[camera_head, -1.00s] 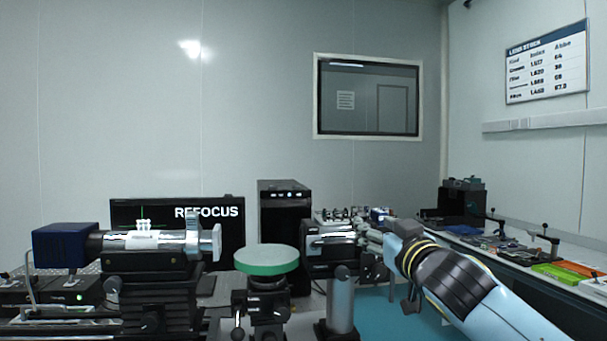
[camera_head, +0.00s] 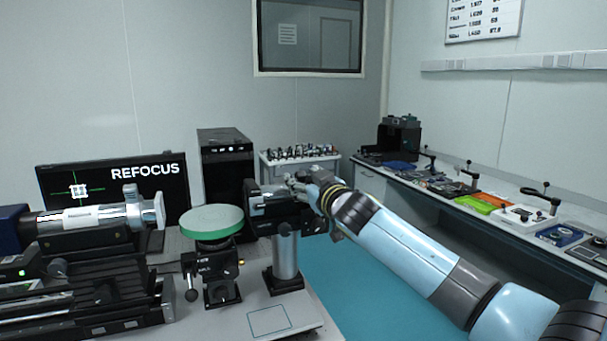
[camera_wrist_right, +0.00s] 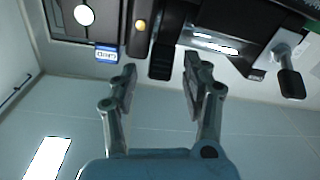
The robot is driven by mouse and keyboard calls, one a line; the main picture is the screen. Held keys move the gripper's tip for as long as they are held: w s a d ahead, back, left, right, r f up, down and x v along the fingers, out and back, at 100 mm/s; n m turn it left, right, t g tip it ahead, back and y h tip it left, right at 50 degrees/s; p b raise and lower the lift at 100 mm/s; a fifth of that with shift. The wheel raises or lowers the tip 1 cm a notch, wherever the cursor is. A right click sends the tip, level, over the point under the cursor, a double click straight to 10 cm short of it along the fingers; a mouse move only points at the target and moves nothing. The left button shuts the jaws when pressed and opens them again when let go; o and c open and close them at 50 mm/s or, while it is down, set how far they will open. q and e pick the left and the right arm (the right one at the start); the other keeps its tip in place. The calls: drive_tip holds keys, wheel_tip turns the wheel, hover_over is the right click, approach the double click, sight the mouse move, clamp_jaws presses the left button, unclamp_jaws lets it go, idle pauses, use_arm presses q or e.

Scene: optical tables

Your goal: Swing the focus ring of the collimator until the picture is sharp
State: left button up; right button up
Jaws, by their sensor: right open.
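A black housing with a silver barrel (camera_head: 262,206) sits on a post and looks like the collimator. My right gripper (camera_head: 308,187) is at its right end. In the right wrist view the open jaws (camera_wrist_right: 160,74) point at the dark housing. A black bar with a rounded end (camera_wrist_right: 160,60) lies between the fingertips, with space on both sides; I cannot tell whether it belongs to the focus ring. The screen (camera_head: 143,190) reads REFOCUS and shows a small white pattern on a green cross. My left gripper is out of view.
A round green-rimmed plate (camera_head: 212,222) stands on a stage left of the post. A silver tube (camera_head: 95,216) with a blue box lies further left. A black tower (camera_head: 227,172) stands behind. A side bench (camera_head: 455,207) runs along the right wall.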

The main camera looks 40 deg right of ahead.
drive_tip(key=shift+w, duration=0.3)
clamp_jaws()
drive_tip(key=b, duration=0.5)
drive_tip(key=f+t+b, duration=0.1)
drive_tip(key=b, duration=0.3)
drive_tip(key=shift+s+f+b, duration=0.15)
drive_tip(key=shift+s+b, duration=0.2)
drive_tip(key=shift+t+b, duration=0.3)
drive_tip(key=shift+b, duration=0.3)
drive_tip(key=shift+r, duration=0.25)
unclamp_jaws()
